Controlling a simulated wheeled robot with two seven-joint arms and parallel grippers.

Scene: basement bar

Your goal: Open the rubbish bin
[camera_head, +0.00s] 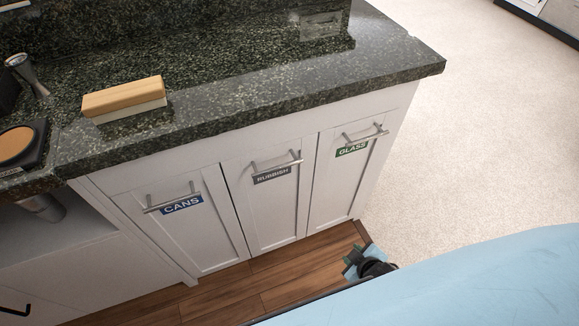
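The rubbish bin is the middle white cabinet front (263,214) under the counter, with a grey RUBBISH label (272,175) and a silver bar handle (276,162) near its top. Its front looks flush with the fronts on both sides, so it is shut. My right gripper (350,262) is low in the camera_head view, over the floor edge, below and to the right of the RUBBISH handle and apart from it. It is small and dark here, and whether its fingers are spread is unclear.
A CANS front (190,236) is to the left, a GLASS front (340,187) to the right, each with a bar handle. The dark stone counter (240,98) overhangs them and holds a wooden brush (123,96). Pale floor (480,150) is open at right.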

